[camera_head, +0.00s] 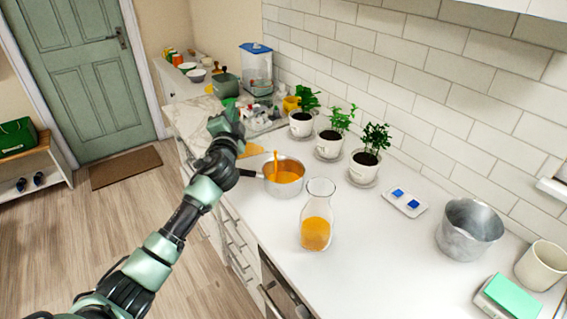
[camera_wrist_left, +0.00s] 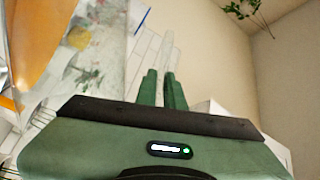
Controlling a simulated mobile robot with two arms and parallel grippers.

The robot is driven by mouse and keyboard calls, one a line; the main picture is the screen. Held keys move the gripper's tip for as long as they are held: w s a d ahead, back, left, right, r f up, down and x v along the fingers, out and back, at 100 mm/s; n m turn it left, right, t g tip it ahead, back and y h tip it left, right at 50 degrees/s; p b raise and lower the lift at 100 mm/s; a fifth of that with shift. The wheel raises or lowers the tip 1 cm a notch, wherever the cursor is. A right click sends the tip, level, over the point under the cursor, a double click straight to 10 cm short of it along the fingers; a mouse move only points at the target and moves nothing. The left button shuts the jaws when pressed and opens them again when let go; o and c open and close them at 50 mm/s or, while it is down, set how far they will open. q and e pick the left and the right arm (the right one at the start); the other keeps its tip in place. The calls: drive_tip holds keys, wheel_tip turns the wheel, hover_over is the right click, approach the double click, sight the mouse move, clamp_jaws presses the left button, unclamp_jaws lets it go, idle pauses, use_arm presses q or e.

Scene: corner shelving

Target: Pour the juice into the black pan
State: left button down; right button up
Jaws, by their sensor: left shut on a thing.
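A clear glass carafe (camera_head: 316,232), part full of orange juice, stands upright on the white counter. Behind it to the left is a grey metal pan (camera_head: 299,166) with a black handle pointing left. The pan holds orange liquid, and an orange stick-like thing stands up in it. My left gripper (camera_head: 231,112) is beyond the pan's handle, above the counter, apart from the carafe. In the left wrist view, my left gripper (camera_wrist_left: 163,85) is shut on a pale, thin thing (camera_wrist_left: 169,50) that I cannot identify. My right gripper is not in view.
Potted plants (camera_head: 366,166) line the wall. A small white tray with blue pieces (camera_head: 405,201), a metal pot (camera_head: 469,229), a cream cup (camera_head: 540,265) and a green-topped scale (camera_head: 511,297) stand to the right. The counter in front of the tray is clear.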

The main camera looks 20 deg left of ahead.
use_arm(q)
drive_tip(key=shift+w+d+f+m, duration=0.15)
drive_tip(key=shift+d+f+m, duration=0.1)
drive_tip(key=shift+d+m, duration=0.25)
idle(0.3)
